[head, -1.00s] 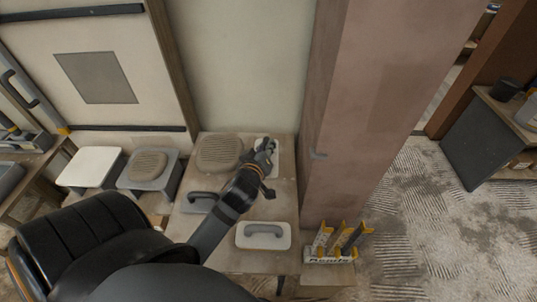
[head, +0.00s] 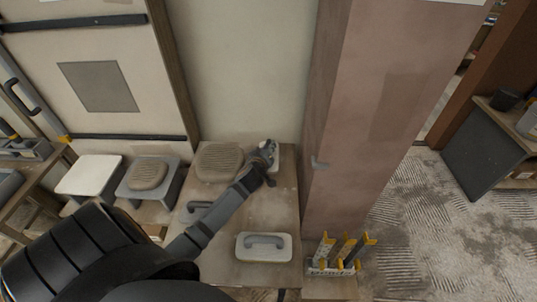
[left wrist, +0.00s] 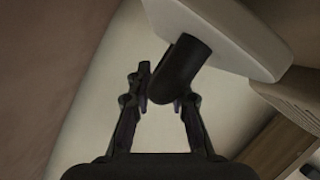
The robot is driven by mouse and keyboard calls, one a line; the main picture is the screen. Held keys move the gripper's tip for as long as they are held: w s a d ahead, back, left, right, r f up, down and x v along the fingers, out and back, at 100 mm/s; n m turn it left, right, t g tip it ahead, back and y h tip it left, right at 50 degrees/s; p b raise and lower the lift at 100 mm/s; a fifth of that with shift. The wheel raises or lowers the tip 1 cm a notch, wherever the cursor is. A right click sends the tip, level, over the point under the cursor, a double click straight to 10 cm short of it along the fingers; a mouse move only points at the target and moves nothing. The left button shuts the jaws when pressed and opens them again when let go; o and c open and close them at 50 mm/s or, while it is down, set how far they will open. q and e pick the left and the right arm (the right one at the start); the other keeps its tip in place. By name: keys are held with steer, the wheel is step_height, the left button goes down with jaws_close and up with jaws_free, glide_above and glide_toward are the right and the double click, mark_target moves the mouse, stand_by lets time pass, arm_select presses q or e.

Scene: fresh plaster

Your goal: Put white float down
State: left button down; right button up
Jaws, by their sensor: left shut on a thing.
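My left gripper (head: 266,158) is over the far right part of the wooden bench top (head: 272,212), beside the wall. In the left wrist view, my left gripper (left wrist: 163,92) is shut on the dark handle of the white float (left wrist: 222,32), a pale flat board with rounded corners. In the head view the gripper mostly hides this float. Whether its board touches the bench, I cannot tell. A second white float (head: 264,254) with a grey handle lies at the front of the bench. My right gripper is not in view.
A tan ribbed sponge float (head: 219,163) and a dark-handled float (head: 197,208) lie on the bench left of my gripper. A pinkish pillar (head: 352,130) stands close on the right. A rack of yellow-ended tools (head: 338,255) is at front right. Bare bench shows mid-right.

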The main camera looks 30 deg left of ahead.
arm_select(q)
step_height(320, 180, down, 3)
steer(key=shift+b, duration=0.35)
steer(key=shift+r, duration=0.1)
steer(key=c, duration=1.2)
jaws_free()
steer(key=shift+s+d, duration=0.1)
steer(key=p+v, duration=0.1)
steer(key=v, duration=1.1)
